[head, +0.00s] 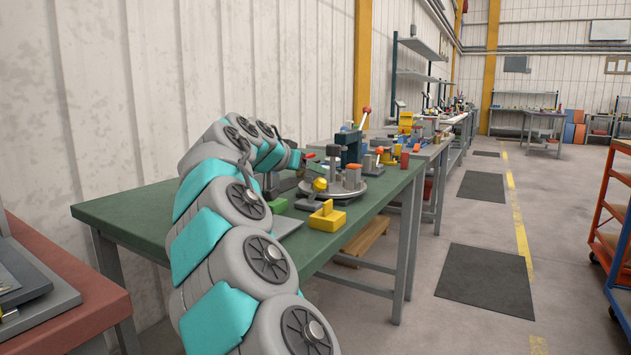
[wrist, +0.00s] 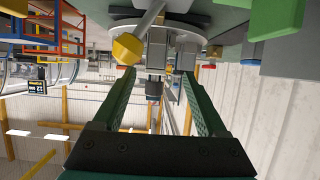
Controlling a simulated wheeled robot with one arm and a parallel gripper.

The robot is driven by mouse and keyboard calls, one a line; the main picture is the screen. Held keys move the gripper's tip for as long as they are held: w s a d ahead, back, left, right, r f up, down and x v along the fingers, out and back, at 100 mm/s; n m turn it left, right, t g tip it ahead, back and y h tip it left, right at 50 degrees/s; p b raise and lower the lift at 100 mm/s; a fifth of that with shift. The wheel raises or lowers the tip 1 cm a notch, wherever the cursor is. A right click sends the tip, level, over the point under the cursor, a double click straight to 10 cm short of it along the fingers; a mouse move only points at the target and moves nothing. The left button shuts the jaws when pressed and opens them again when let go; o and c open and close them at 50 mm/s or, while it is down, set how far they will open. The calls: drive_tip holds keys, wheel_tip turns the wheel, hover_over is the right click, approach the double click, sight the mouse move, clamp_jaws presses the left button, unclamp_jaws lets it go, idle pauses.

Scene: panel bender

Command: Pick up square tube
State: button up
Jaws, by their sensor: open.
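My gripper (wrist: 159,74) is open, its two green fingers apart and nothing held between them. In the wrist view, which is upside down, a grey upright block (wrist: 157,50) shows beyond the fingertips, roughly between them; it may be the square tube, but I cannot tell for sure. In the head view my gripper (head: 309,158) is above the green table, just left of a round grey turntable (head: 372,194) that bears grey pieces. One upright grey piece there has an orange top (head: 352,171).
A yellow knob on a rod (wrist: 127,48) is close to one fingertip; it also shows in the head view (head: 320,184). A yellow block (head: 327,218) and a green block (head: 278,205) lie on the green table (head: 135,212). A blue upright press (head: 351,148) stands behind the turntable.

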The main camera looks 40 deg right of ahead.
drive_tip(key=x, duration=0.3)
drive_tip(key=p+x, duration=0.1)
drive_tip(key=x, duration=0.1)
drive_tip(key=shift+s+d+r, duration=0.15)
drive_tip(key=shift+s+d, duration=0.05)
drive_tip(key=shift+d, duration=0.15)
clamp_jaws()
idle(0.3)
